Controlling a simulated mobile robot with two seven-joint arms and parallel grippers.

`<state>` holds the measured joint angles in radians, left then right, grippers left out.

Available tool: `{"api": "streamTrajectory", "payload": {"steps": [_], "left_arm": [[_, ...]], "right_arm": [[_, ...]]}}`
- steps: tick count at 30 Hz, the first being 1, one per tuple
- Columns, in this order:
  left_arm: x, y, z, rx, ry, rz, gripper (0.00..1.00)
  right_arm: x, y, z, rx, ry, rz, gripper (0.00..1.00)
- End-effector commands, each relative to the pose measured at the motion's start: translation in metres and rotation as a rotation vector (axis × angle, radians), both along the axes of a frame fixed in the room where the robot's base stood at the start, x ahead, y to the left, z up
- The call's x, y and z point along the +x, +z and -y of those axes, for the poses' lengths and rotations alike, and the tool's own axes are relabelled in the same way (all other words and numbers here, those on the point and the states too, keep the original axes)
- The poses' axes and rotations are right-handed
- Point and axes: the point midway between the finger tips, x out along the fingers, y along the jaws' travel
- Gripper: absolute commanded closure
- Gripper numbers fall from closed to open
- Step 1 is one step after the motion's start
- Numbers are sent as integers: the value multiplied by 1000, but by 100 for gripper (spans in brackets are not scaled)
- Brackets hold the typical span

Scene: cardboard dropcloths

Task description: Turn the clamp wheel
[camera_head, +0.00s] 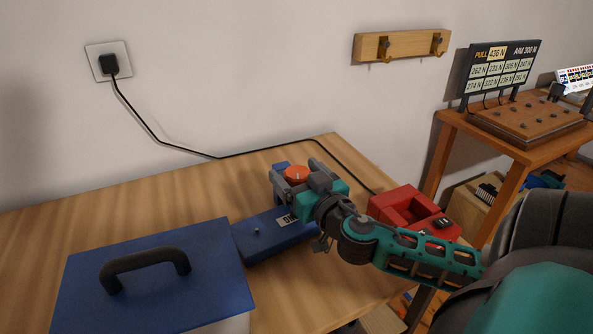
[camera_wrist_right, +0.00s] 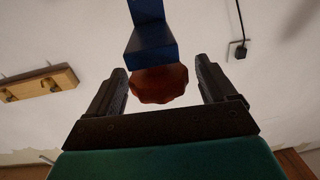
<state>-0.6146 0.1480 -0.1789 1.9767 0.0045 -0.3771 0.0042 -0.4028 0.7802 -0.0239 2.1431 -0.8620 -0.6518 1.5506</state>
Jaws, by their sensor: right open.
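The orange clamp wheel (camera_head: 297,174) sits on a blue clamp (camera_head: 267,233) on the wooden table. In the wrist view the wheel (camera_wrist_right: 158,84) is a dark red lobed disc below a blue block of the clamp (camera_wrist_right: 150,46). My right gripper (camera_head: 299,178) is open at the wheel. In the wrist view its two dark fingers (camera_wrist_right: 160,68) stand one on each side of the wheel, with gaps visible on both sides. My gripper hides part of the clamp in the head view. My left gripper is not in view.
A blue-lidded box (camera_head: 160,285) with a dark handle stands at the front left. A red device (camera_head: 408,213) is right of my gripper, near the table edge. A black cable (camera_head: 215,157) runs from the wall socket (camera_head: 108,62) across the back. The left back tabletop is clear.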

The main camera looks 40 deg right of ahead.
Motion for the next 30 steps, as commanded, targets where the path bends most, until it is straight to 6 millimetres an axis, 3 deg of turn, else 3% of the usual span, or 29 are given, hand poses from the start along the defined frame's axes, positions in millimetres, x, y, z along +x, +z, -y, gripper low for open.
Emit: {"api": "streamTrajectory", "payload": {"steps": [12, 28, 30], "left_arm": [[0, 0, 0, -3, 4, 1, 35], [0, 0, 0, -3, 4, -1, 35], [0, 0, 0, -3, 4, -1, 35]], "right_arm": [[6, 0, 2, -1, -1, 0, 16], [6, 0, 2, -1, -1, 0, 66], [6, 0, 2, -1, 0, 0, 67]]}}
